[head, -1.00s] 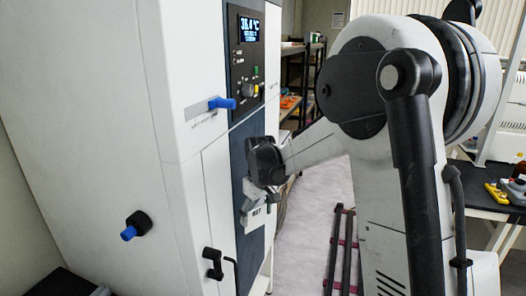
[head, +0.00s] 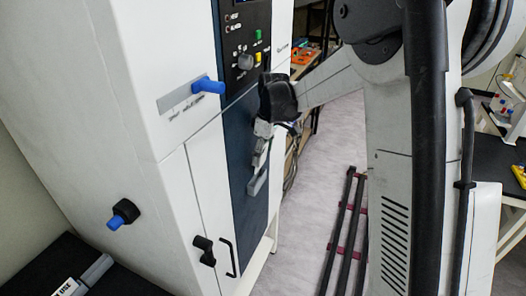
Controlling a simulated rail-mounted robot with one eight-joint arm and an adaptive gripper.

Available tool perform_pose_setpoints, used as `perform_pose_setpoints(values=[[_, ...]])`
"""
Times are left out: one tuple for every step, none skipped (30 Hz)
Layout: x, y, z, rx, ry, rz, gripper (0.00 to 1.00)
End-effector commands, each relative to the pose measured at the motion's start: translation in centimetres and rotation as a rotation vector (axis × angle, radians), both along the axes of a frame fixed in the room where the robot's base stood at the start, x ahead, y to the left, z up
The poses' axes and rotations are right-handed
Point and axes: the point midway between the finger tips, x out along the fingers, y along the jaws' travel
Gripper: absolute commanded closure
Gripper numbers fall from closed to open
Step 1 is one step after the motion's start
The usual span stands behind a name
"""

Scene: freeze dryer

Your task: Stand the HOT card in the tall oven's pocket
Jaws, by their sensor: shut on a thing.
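The tall oven (head: 205,165) is a white cabinet with a dark blue front panel. A small grey pocket (head: 257,184) sits low on that panel. My gripper (head: 262,145) is dark with grey fingers and points down just above the pocket, close to the panel. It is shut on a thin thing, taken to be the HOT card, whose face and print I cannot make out. I cannot tell whether the held thing touches the pocket.
A blue knob (head: 208,86) and a black handle (head: 204,250) stick out of the cabinet. Another blue-tipped knob (head: 122,214) is on its side. A white card ending in "USE" (head: 66,289) is at the lower left. Dark rails (head: 345,225) lie on the floor.

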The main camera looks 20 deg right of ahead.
Motion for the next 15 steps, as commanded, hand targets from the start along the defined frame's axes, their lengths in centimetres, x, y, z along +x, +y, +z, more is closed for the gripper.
perform_pose_setpoints(values=[[0.0,0.0,-0.3,0.000,0.000,0.000,0.70],[0.0,0.1,-0.5,0.000,0.000,0.000,0.70],[0.1,0.1,-0.7,0.000,0.000,0.000,0.70],[0.1,0.1,-0.8,0.000,0.000,0.000,0.70],[0.1,0.1,-1.0,0.000,0.000,0.000,0.70],[0.1,0.1,-1.2,0.000,0.000,0.000,0.70],[0.1,0.1,-1.3,0.000,0.000,0.000,0.70],[0.2,0.2,-1.5,0.000,0.000,0.000,0.70],[0.2,0.2,-1.7,0.000,0.000,0.000,0.70],[0.2,0.2,-1.8,0.000,0.000,0.000,0.70],[0.2,0.2,-2.0,0.000,0.000,0.000,0.70],[0.2,0.2,-2.2,0.000,0.000,-0.001,0.70],[0.2,0.2,-2.3,0.000,0.000,-0.001,0.70],[0.3,0.3,-2.5,0.000,0.000,-0.001,0.70],[0.3,0.3,-2.7,0.000,0.000,-0.001,0.70]])
